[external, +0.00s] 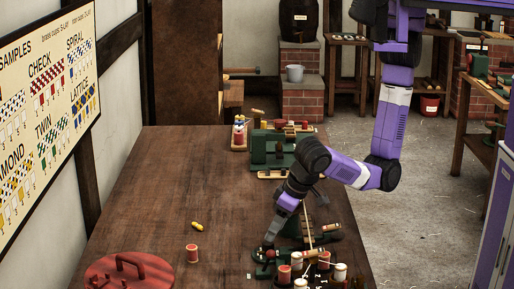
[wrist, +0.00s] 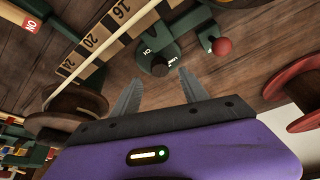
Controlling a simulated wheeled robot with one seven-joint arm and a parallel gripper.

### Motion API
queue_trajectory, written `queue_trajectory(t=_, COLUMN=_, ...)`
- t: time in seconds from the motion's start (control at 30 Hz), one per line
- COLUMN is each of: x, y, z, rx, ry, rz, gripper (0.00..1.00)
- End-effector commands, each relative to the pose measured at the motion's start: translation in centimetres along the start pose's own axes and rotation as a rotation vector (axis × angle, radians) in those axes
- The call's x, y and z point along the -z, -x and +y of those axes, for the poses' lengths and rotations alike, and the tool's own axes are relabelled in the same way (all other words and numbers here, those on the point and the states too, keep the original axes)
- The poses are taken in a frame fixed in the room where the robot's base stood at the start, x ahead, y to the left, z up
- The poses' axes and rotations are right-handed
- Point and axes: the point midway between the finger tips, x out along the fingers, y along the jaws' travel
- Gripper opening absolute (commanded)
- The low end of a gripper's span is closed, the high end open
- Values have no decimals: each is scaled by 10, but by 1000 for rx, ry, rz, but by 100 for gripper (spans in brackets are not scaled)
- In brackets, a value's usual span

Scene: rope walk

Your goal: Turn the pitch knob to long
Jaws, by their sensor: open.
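In the external view my gripper (external: 265,247) is low at the green machine near the table's front right, and the knob is hidden there.
A red ball-ended lever (wrist: 222,46) stands right of the knob. A numbered scale (wrist: 108,25) and a brown reel (wrist: 68,108) lie to the left. Several spools crowd the machine's front.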

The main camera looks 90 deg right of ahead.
Motion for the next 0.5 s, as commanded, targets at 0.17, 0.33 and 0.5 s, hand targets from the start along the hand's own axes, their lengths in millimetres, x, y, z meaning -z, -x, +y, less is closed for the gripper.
queue_trajectory(t=0.17, x=-1, y=-27, z=0, rx=-1, ry=3, rz=-1, gripper=52)
queue_trajectory(t=0.33, x=0, y=-42, z=0, rx=1, ry=3, rz=0, gripper=52)
queue_trajectory(t=0.5, x=0, y=-47, z=-1, rx=2, ry=3, rz=0, gripper=52)
